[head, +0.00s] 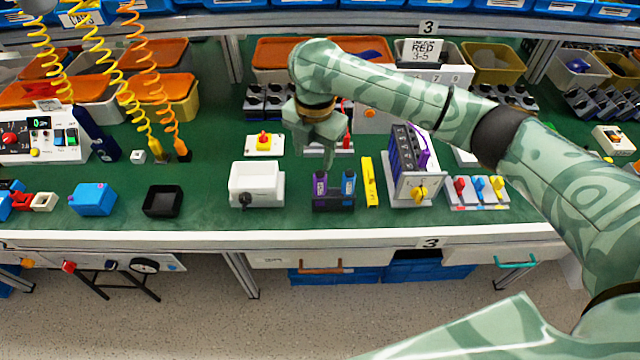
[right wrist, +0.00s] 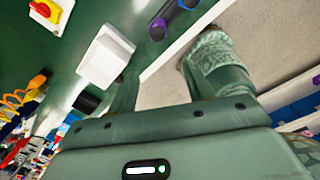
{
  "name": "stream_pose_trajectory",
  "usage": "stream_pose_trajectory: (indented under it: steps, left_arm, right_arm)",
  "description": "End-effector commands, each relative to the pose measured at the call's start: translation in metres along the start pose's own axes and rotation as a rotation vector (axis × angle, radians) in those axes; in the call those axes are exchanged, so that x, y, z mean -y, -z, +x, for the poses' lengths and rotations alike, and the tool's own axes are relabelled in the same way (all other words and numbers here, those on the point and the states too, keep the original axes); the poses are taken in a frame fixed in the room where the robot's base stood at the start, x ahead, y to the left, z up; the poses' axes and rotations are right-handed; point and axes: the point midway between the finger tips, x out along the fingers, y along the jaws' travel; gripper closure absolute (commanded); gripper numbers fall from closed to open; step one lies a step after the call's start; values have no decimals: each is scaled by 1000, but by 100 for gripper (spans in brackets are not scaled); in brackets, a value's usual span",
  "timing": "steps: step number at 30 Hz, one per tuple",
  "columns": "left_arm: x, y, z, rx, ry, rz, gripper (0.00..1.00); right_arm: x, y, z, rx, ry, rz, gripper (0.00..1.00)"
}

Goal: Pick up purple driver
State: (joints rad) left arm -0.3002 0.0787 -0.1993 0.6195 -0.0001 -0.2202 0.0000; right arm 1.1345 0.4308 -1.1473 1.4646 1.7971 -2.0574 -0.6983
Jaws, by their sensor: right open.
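The purple driver (head: 320,186) stands upright in a small dark holder (head: 333,207) near the table's front edge, beside a blue driver (head: 348,186). My right gripper (head: 329,158) is open and empty, pointing down above the table just behind the drivers and apart from them. In the right wrist view, purple and dark parts of the driver set (right wrist: 160,26) show at the top, beyond my right gripper's spread fingers (right wrist: 168,85). I cannot tell there which end belongs to which driver. My left gripper is not in view.
A white box (head: 257,187) stands left of the holder. A red-and-yellow switch (head: 264,144) lies behind.

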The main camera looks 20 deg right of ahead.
Motion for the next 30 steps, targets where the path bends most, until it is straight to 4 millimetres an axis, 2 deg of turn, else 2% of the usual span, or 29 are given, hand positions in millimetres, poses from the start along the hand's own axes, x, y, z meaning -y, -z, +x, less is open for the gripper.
stream_pose_trajectory:
  steps: [2,5,15,18,25,30]
  left_arm:
    - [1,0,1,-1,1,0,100]
    - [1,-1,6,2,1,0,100]
    - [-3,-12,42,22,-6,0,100]
    - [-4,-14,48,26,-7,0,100]
    - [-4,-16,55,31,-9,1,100]
    - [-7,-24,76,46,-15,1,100]
  right_arm:
    - [2,-11,-12,10,23,-26,49]
    - [3,-14,-7,8,38,-43,49]
    - [5,-14,75,3,39,-42,49]
    - [5,-15,87,5,37,-42,49]
    - [5,-16,101,6,35,-42,49]
    - [3,-22,132,4,38,-40,49]
